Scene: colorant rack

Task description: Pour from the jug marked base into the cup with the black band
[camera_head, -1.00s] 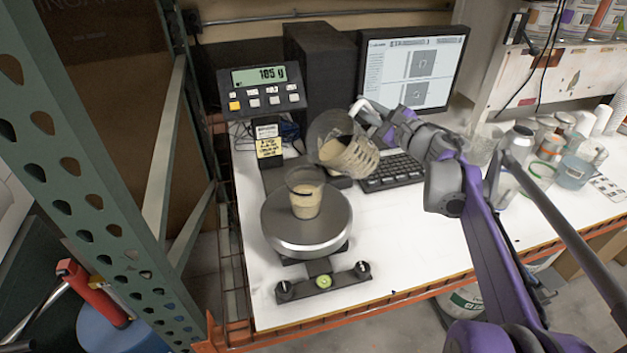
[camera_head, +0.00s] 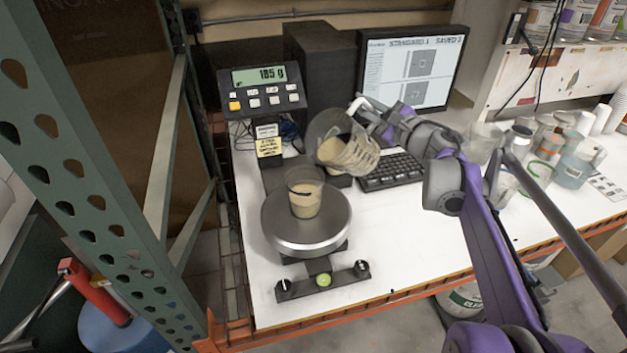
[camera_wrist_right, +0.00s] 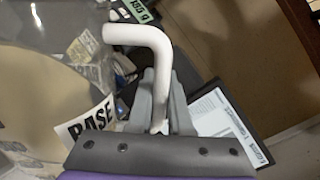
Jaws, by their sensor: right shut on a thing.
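The clear jug (camera_head: 345,148) holds beige liquid and is tilted, its mouth toward the scale. In the right wrist view its label (camera_wrist_right: 88,128) reads BASE. My right gripper (camera_head: 376,112) is shut on the jug's white handle, which also shows between the fingers in the right wrist view (camera_wrist_right: 150,50). The clear cup (camera_head: 305,200) stands upright on the round scale plate, with beige liquid inside and a dark band around it. The jug is just above and to the right of the cup. I cannot make out a stream between them. My left gripper is not in view.
The scale's display (camera_head: 262,77) seems to read 195 g. A keyboard (camera_head: 392,172) and monitor (camera_head: 412,70) are behind my right arm. Several cups and jars (camera_head: 545,145) stand at the right. A green rack post (camera_head: 75,170) is at the left.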

